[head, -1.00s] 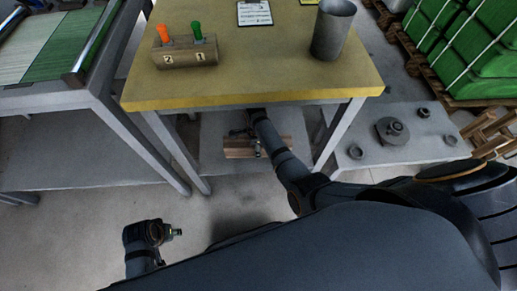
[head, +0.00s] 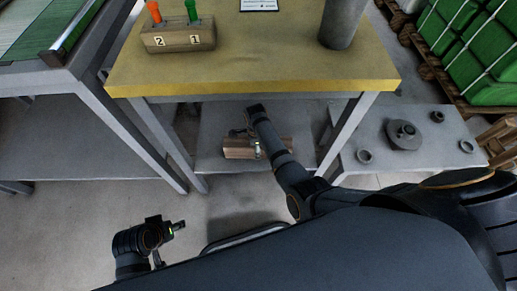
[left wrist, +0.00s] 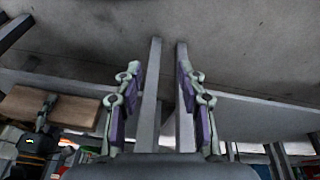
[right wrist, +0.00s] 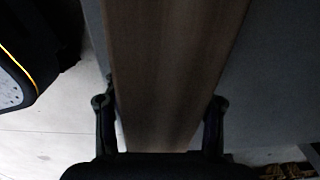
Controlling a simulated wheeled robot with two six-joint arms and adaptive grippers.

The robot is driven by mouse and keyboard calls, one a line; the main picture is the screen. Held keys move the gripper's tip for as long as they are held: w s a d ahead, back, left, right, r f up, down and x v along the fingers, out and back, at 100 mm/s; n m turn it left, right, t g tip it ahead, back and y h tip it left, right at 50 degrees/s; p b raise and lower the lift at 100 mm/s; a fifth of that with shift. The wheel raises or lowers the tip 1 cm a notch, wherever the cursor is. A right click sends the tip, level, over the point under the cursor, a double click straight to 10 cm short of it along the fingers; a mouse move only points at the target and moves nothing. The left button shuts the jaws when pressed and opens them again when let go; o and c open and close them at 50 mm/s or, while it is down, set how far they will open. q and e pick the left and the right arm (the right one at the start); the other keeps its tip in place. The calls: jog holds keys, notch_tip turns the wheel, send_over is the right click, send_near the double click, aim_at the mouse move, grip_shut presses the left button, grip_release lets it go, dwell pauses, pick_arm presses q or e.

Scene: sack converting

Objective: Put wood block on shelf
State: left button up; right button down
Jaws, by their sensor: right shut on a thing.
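The wood block (head: 238,149) is a brown bar under the yellow-topped table, seen over the grey lower shelf (head: 210,165). My right gripper (head: 257,146) is shut on it. In the right wrist view the wood block (right wrist: 175,65) runs between the two fingers of the right gripper (right wrist: 160,125). Whether the block touches the shelf I cannot tell. The wood block (left wrist: 45,106) also shows at the left of the left wrist view.
The yellow table (head: 250,75) carries a numbered wooden holder (head: 178,40) and a metal cylinder (head: 340,22). Its legs flank my right arm. A low grey bench (head: 430,155) with round parts stands at right, and another table (head: 70,110) at left.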

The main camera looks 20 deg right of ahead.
jog(key=shift+f, duration=0.1)
jog(key=shift+c, duration=2.1)
grip_release()
